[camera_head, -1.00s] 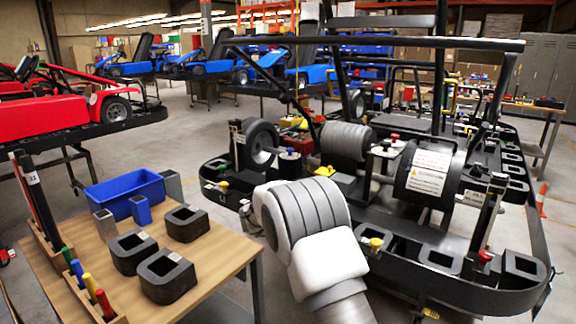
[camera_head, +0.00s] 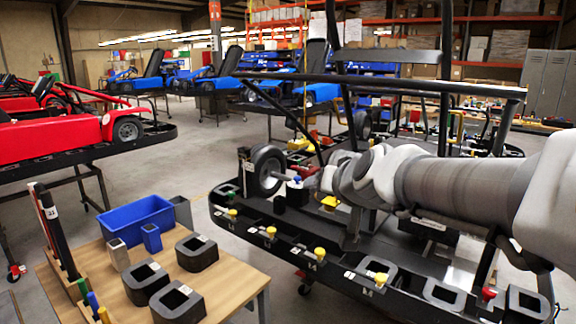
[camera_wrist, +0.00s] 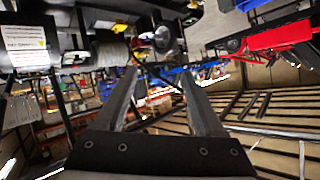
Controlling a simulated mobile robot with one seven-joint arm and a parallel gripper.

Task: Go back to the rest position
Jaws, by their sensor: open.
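My arm (camera_head: 450,190) reaches in from the right edge of the head view, across the black kart stand (camera_head: 250,225). Its far end is over the middle of the stand, where my gripper is too small and covered to make out. In the wrist view my gripper (camera_wrist: 158,78) shows two dark fingers set well apart. It is open, with nothing between them. My arm hides much of the stand's right half.
A wooden table (camera_head: 225,285) at lower left carries a blue bin (camera_head: 135,222), black blocks (camera_head: 197,252) and upright coloured handles. Yellow knobs (camera_head: 320,253) line the stand's front rail. A red kart (camera_head: 60,135) stands at left. Grey floor is open behind.

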